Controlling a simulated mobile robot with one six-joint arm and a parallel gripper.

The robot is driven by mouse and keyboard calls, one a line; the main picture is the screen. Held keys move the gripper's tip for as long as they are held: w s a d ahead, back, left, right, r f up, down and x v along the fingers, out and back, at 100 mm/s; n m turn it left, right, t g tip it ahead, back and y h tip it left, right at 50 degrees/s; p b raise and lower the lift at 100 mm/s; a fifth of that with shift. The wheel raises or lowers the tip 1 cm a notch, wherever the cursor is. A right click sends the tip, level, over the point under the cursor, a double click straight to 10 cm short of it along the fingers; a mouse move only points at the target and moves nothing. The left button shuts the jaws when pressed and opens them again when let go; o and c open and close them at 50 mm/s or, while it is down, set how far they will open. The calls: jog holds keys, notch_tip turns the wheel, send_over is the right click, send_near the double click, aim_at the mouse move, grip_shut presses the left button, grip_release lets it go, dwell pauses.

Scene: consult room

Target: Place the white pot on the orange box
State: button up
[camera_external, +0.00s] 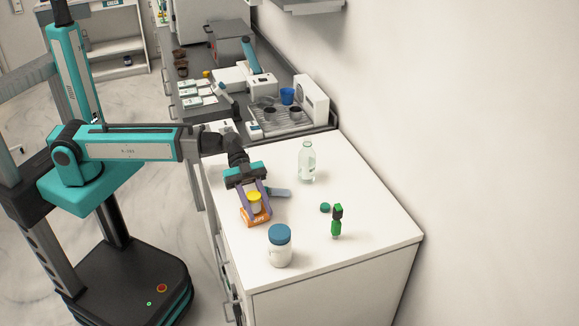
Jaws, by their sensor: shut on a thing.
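A small white pot with a yellow lid (254,204) is between the fingers of my gripper (254,208), which is shut on it. The pot is upright. The orange box (258,223) lies on the white counter directly under or just behind the pot in this view. The fingers and the pot hide part of the box. I cannot tell whether the pot's base touches the box top.
On the white counter (350,217) stand a white jar with a blue lid (280,250), a clear bottle (307,163) and a green dropper bottle (336,227). A teal cap (325,207) and a grey-blue item (280,193) lie nearby. The right of the counter is clear.

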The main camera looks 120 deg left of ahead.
jog(key=shift+f+b, duration=0.15)
jog(key=shift+b, duration=0.15)
jog(key=o, duration=1)
jog(key=shift+r+p, duration=0.3)
jog(key=shift+p, duration=0.15)
jog(key=b+v, duration=0.3)
jog(key=v, duration=0.9)
jog(key=shift+f+b, duration=0.1)
jog(key=shift+b, duration=0.25)
